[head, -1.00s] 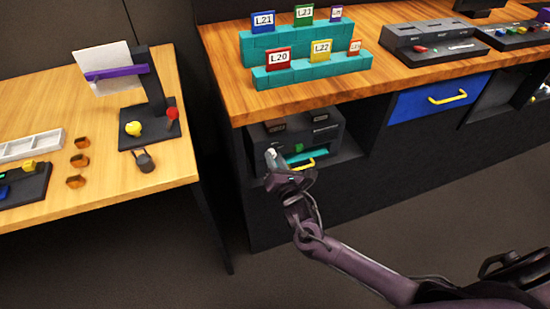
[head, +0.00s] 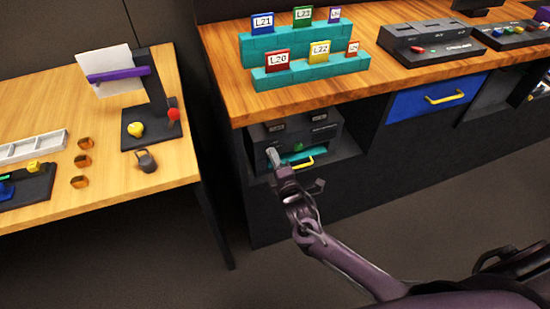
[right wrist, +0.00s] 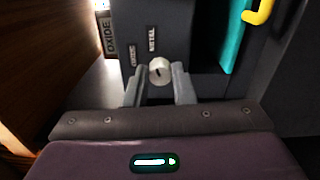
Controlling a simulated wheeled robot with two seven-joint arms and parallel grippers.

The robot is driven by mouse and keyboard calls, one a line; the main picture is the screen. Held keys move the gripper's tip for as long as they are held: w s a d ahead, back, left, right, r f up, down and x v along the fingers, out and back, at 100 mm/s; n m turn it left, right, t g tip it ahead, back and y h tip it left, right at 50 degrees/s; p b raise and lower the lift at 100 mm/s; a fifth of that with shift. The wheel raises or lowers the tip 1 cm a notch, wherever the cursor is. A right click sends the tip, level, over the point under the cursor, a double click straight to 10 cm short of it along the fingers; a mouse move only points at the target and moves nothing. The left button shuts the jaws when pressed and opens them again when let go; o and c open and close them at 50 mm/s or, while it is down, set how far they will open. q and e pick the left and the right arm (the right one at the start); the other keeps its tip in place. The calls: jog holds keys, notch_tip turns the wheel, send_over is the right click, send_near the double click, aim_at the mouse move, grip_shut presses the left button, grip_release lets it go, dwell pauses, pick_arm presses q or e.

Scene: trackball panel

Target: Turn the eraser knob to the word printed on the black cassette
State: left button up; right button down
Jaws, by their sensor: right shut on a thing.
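The eraser (head: 330,143) is a dark box in the open cubby under the wooden counter, with a teal strip and a yellow handle on its front. My right gripper (head: 271,155) is at the left of its front. In the right wrist view the round pale knob (right wrist: 160,70), with a dark pointer mark, sits between the fingertips of my right gripper (right wrist: 158,88), which is shut on it. Words are printed around it; "METAL" (right wrist: 152,39) and "OXIDE" (right wrist: 107,36) are readable, another is too small. I cannot make out the black cassette. My left gripper is not in view.
Above the cubby, the counter (head: 225,75) carries teal racks (head: 290,77) with numbered cards. A blue drawer (head: 425,98) is to the right. The separate table (head: 110,185) at left holds a white tray, small brown pieces and a stand. Floor between is clear.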

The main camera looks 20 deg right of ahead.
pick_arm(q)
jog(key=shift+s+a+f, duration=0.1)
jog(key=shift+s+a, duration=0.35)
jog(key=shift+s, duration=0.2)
pick_arm(e)
jog(key=m, duration=0.4)
jog(key=shift+f+m, duration=0.1)
jog(key=shift+m, duration=0.3)
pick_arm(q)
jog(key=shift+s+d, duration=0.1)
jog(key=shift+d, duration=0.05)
pick_arm(e)
jog(key=c, duration=1.2)
grip_release()
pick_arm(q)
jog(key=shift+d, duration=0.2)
